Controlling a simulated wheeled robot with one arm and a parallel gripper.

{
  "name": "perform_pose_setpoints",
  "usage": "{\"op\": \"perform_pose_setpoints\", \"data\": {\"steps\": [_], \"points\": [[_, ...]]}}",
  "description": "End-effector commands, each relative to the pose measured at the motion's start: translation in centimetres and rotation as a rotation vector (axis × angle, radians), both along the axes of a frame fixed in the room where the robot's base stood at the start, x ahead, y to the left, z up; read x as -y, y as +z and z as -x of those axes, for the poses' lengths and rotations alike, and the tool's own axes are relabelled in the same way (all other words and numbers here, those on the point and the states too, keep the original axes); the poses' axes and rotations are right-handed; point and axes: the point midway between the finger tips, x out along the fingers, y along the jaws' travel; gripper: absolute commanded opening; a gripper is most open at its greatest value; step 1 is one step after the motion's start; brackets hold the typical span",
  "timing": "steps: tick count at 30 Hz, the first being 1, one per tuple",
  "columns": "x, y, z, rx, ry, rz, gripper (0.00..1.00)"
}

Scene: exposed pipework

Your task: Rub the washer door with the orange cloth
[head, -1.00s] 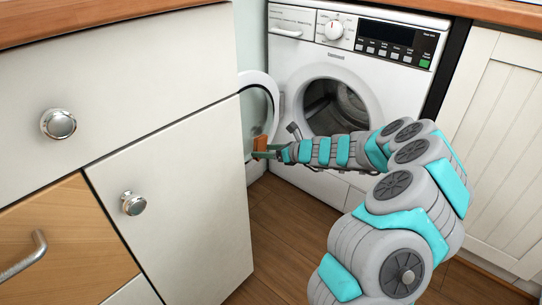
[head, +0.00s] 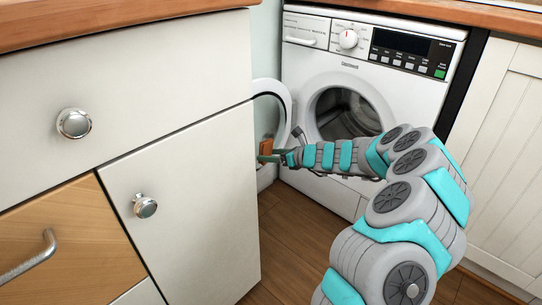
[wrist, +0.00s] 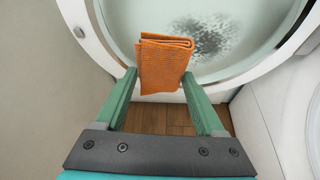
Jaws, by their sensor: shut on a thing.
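The washer (head: 367,90) stands at the back with its round opening showing. Its door (head: 271,95) is swung open to the left, partly hidden by the cabinet and my arm in the head view. In the wrist view the door's glass (wrist: 240,35) carries a dark speckled smudge (wrist: 203,37). My gripper (wrist: 160,85) is shut on the folded orange cloth (wrist: 166,62), which also shows in the head view (head: 265,148). The cloth is in front of the lower left part of the glass, beside the smudge. I cannot tell whether it touches the glass.
A cream cabinet (head: 190,190) with round knobs and a wooden drawer (head: 65,240) stands close on the left, near the door and my gripper. A panelled cupboard (head: 505,150) is on the right. Wooden floor (head: 290,235) is clear between.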

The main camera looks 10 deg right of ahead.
Motion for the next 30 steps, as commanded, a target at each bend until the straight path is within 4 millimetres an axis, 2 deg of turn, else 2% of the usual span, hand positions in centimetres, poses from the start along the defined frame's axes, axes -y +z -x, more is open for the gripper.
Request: {"op": "perform_pose_setpoints", "data": {"steps": [30], "points": [[-1.1,0.1,-1.4,0.0,0.0,0.0,0.27]]}}
